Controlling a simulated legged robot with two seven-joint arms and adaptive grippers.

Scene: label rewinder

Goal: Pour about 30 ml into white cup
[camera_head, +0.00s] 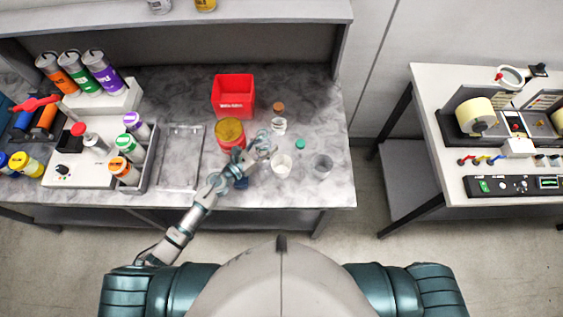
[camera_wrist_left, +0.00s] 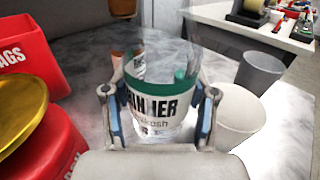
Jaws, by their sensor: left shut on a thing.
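My left gripper (camera_head: 262,151) is shut on a clear bottle with a green band and black lettering, partly reading "NNER"; the bottle (camera_wrist_left: 160,98) stands between both fingers in the left wrist view. In the head view the fingers partly cover it. The liquid level inside is not clear. The white cup (camera_head: 282,167) stands just right of the gripper on the bench. It also shows in the wrist view (camera_wrist_left: 240,122), right of and apart from the bottle. My right gripper is not in view.
A grey cup (camera_head: 322,166) stands right of the white cup. A small green cap (camera_head: 299,143) lies behind them. A brown-capped bottle (camera_head: 278,108), a red bin (camera_head: 233,97) and a red can with a yellow lid (camera_head: 230,131) stand close by.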

